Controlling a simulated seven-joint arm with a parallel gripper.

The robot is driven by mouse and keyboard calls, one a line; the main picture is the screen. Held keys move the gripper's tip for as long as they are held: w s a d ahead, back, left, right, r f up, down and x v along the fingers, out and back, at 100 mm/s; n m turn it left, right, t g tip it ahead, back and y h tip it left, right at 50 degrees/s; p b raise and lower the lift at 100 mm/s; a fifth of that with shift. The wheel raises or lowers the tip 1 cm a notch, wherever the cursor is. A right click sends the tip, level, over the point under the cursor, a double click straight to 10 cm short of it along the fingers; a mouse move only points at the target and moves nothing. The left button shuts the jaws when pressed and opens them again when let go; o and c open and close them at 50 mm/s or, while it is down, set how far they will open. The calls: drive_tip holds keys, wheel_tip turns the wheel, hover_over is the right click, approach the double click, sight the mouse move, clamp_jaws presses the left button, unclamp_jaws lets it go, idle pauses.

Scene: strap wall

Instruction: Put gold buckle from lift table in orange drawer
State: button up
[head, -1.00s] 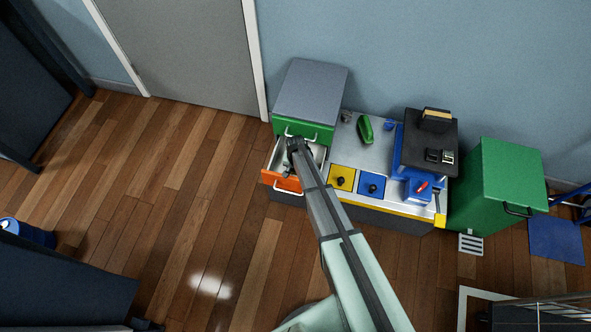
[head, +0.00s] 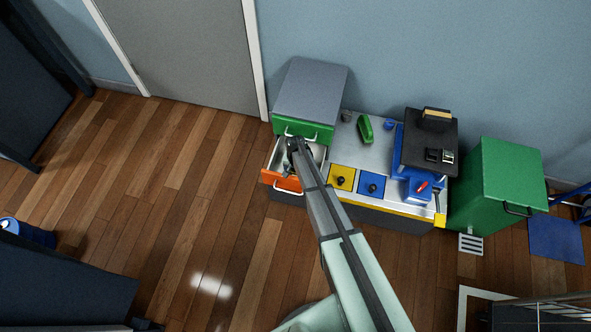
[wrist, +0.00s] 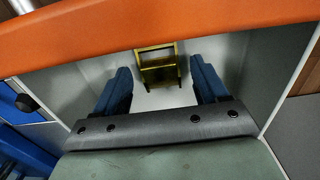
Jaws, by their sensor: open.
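The orange drawer (head: 287,183) is pulled open below a green-fronted cabinet. In the wrist view its orange front (wrist: 160,28) crosses the top of the picture. The gold buckle (wrist: 158,66) lies inside the drawer, on its pale floor. My gripper (wrist: 163,82) is open, with one blue finger on each side of the buckle and a visible gap to each. In the head view my gripper (head: 292,148) is over the open drawer, and the buckle cannot be made out there. The lift table (head: 428,130) has a dark top on a blue base.
Black and silver buckles (head: 440,156) and a wood-topped block (head: 436,114) are on the lift table. A green object (head: 365,129) lies on the grey worktop. Yellow (head: 342,178) and blue (head: 371,185) panels with knobs are right of the drawer. A green bin (head: 500,185) stands far right.

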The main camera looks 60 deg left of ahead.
wheel_tip(320, 180, up, 12)
idle(0.5)
drive_tip(key=w+d+f+m+h, duration=0.1)
drive_tip(key=w+d+f, duration=0.1)
drive_tip(key=w+d, duration=0.6)
drive_tip(key=w+d+f+m, duration=0.15)
drive_tip(key=w+d, duration=0.25)
drive_tip(key=d, duration=0.8)
drive_tip(key=w+d+f+m+g+h, duration=0.1)
drive_tip(key=w+d, duration=0.1)
drive_tip(key=d, duration=0.8)
drive_tip(key=w+d+f+m+g, duration=0.1)
drive_tip(key=d+f, duration=0.1)
drive_tip(key=d, duration=0.8)
drive_tip(key=s+d+m+g, duration=0.1)
drive_tip(key=s+d, duration=0.1)
drive_tip(key=d, duration=0.8)
drive_tip(key=s+d+m+g, duration=0.1)
drive_tip(key=s+d, duration=0.2)
drive_tip(key=d, duration=0.7)
drive_tip(key=s+d+r+m+g+y, duration=0.2)
drive_tip(key=s+d+r, duration=0.1)
drive_tip(key=s+d, duration=0.8)
drive_tip(key=shift+s+d+r+g, duration=0.25)
drive_tip(key=shift+s+d+g, duration=0.15)
drive_tip(key=shift+s, duration=0.15)
drive_tip(key=shift+m, duration=0.25)
